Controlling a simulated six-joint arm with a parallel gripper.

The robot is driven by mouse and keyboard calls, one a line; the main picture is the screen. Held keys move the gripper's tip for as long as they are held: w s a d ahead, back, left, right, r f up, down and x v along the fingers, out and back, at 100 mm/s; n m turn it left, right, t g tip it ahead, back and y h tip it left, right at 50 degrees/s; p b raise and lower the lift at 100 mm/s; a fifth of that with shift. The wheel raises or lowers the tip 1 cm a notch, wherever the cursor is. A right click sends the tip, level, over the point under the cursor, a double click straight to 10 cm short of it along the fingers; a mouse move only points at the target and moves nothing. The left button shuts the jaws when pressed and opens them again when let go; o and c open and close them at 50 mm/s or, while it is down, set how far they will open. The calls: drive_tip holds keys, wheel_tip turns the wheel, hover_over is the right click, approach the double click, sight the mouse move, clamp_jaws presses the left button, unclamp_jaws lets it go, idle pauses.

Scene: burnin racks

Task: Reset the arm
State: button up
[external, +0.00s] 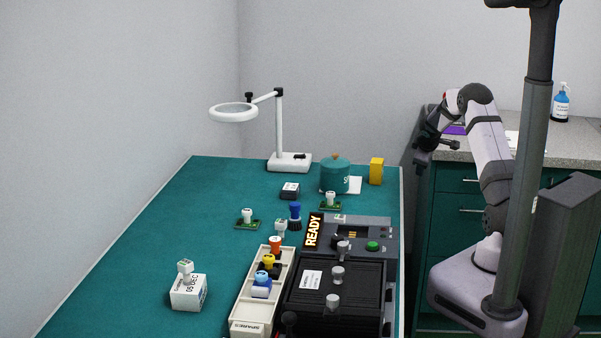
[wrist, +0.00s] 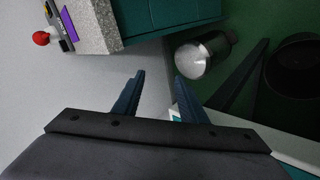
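My arm is raised and folded at the right of the external view. My gripper (external: 421,160) hangs in front of the grey-topped counter, right of the green work table (external: 130,245) and clear of everything on it. In the wrist view my gripper (wrist: 160,76) shows two dark blue fingers standing apart, with nothing between them. Past the fingers are the floor and the counter's side.
The table holds a magnifier lamp (external: 279,130), a teal pot (external: 334,175), a yellow box (external: 376,170), a spares tray (external: 247,314), a black rack unit (external: 366,298) with a READY sign (external: 313,231), and a white box (external: 188,292).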

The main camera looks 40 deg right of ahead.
drive_tip(key=s+a+f+m+g+y+b, duration=0.2)
drive_tip(key=s+a+f+m+g+y, duration=0.15)
drive_tip(key=s+a, duration=1.3)
drive_tip(key=s+a+f+m+g+y+b, duration=0.1)
drive_tip(key=s+a+f+m+g+y, duration=0.2)
drive_tip(key=s+a, duration=1.35)
wheel_tip(320, 180, up, 11)
drive_tip(key=a+n+p, duration=0.1)
drive_tip(key=p, duration=1.1)
drive_tip(key=shift+s+r, duration=0.2)
drive_tip(key=shift+s, duration=0.05)
